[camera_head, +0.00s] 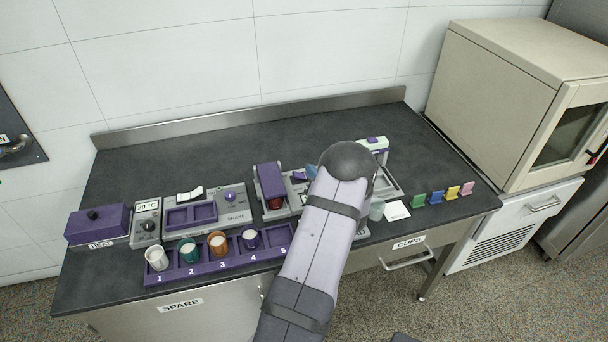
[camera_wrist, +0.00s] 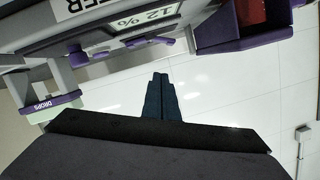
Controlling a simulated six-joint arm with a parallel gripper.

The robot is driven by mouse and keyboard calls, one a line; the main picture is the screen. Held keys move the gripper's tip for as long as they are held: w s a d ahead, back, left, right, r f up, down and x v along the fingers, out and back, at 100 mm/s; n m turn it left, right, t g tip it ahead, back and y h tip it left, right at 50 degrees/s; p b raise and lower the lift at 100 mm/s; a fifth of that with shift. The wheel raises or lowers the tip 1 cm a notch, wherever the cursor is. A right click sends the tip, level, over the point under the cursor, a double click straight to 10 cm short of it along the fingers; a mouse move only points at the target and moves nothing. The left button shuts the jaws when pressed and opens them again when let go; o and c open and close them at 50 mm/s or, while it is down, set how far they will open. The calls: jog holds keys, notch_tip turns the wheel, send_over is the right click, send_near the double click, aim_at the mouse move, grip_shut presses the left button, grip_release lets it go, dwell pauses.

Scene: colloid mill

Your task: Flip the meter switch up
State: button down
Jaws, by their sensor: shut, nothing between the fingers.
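The meter shows in the wrist view as a grey housing (camera_wrist: 35,28) with a white label ending in "TER" and a "12 %" display (camera_wrist: 145,19). Purple parts stick out along its edge: one at the left (camera_wrist: 76,57) and a lever-like one (camera_wrist: 152,41) near the display. I cannot tell for sure which is the switch or its position. My gripper (camera_wrist: 161,76) is shut and empty, its dark blue fingers together, pointing towards the lever-like part with a gap in the picture. In the head view my arm hides most of the meter and gripper.
A purple-and-grey unit holding something red (camera_wrist: 250,12) is at the wrist view's upper right; a "DROPS" holder (camera_wrist: 50,105) is at its left. In the head view, a numbered cup rack (camera_head: 216,261) stands in front, and coloured cards (camera_head: 452,192) stand at the right. The back of the counter is clear.

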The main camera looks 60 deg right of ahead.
aim_at(305, 174)
jog(key=x, duration=0.3)
jog(key=shift+p, duration=0.3)
jog(key=shift+w+a+f+p, duration=0.15)
jog(key=shift+w+f+p, duration=0.05)
jog(key=shift+f, duration=0.3)
jog(key=shift+w+a+f+p, duration=0.15)
jog(key=shift+f, duration=0.3)
jog(key=shift+w+a+f, duration=0.15)
jog(key=shift+f, duration=0.3)
jog(key=shift+w+a+f, duration=0.1)
jog(key=shift+f, duration=0.35)
